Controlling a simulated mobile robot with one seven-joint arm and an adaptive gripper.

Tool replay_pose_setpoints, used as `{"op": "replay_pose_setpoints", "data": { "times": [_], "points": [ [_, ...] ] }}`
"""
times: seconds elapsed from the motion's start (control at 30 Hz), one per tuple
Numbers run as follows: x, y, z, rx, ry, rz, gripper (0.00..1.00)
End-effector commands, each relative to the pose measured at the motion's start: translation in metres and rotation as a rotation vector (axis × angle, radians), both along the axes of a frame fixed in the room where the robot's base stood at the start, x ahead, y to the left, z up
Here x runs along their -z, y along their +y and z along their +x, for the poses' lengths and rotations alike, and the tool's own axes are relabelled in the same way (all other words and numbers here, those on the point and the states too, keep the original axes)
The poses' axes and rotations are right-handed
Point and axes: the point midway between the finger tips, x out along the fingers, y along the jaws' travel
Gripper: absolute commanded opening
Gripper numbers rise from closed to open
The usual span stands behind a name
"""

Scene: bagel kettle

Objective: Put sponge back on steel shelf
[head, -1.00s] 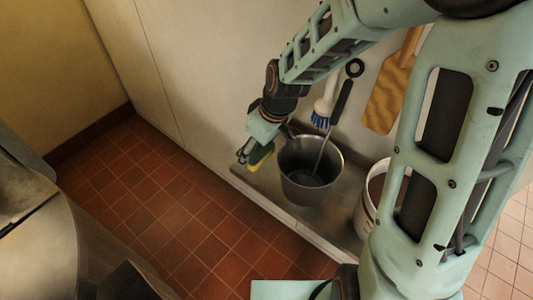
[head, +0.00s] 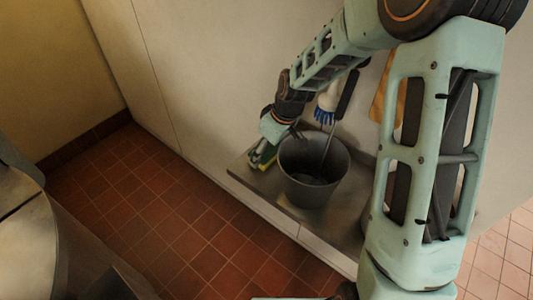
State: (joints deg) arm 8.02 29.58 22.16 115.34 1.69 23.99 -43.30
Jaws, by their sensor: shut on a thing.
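The sponge (head: 265,160), with yellow and green parts showing, is small in the head view and partly hidden by my gripper. My gripper (head: 260,158) is shut on the sponge. It is over the left end of the steel shelf (head: 252,178), just left of the grey bucket. I cannot tell whether the sponge touches the shelf surface.
The grey bucket (head: 312,190) stands on the shelf close to the right of my gripper, with a long-handled tool in it. A blue-bristled brush (head: 325,112) hangs on the wall behind. A wooden paddle (head: 378,100) is partly hidden by my arm. Red tiled floor (head: 180,210) lies in front.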

Motion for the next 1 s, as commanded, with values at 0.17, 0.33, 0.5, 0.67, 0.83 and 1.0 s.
{"op": "replay_pose_setpoints", "data": {
  "times": [0.17,0.33,0.5,0.67,0.83,1.0],
  "points": [
    [-0.001,0.0,0.0,0.0,0.0,0.0,0.41],
    [0.003,0.0,0.0,0.0,-0.001,0.001,0.7],
    [0.002,0.0,0.0,0.0,0.0,0.0,0.85],
    [0.002,0.0,0.0,0.0,-0.001,0.001,0.85],
    [-0.002,0.0,0.0,0.0,-0.001,0.001,0.85],
    [-0.022,-0.005,-0.002,0.002,-0.005,0.0,0.85]
  ]
}}
